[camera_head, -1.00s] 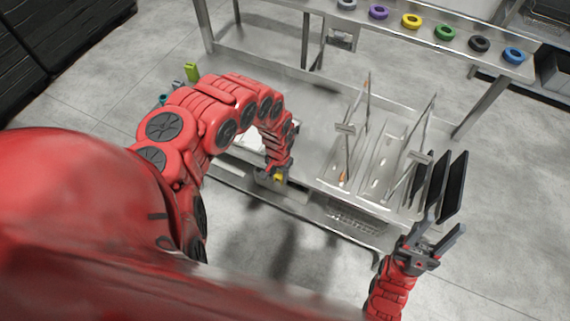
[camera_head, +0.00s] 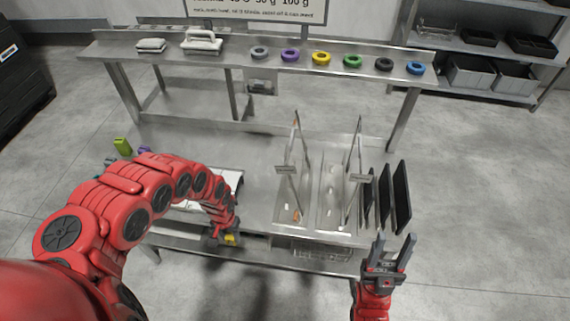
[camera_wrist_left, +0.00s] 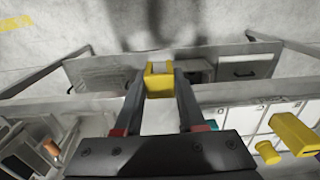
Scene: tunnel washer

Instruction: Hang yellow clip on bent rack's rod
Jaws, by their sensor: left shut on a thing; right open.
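The yellow clip (camera_head: 231,240) is at the tip of my left gripper (camera_head: 222,238), in front of the steel table's front edge. In the left wrist view the clip (camera_wrist_left: 159,80) is a small yellow block held between the two dark fingertips, which are shut on it. Two metal racks, a left one (camera_head: 287,170) and a right one (camera_head: 365,175), stand in the sink area to the right of the clip. I cannot tell which is bent. My right gripper (camera_head: 389,258) is open and empty, in front of the table's right end.
Dark upright panels (camera_head: 402,197) stand right of the racks, near my right gripper. A back shelf (camera_head: 210,55) holds several coloured rings. A white board (camera_head: 228,183) lies behind my left forearm. In the left wrist view, another yellow block (camera_wrist_left: 296,133) lies at right.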

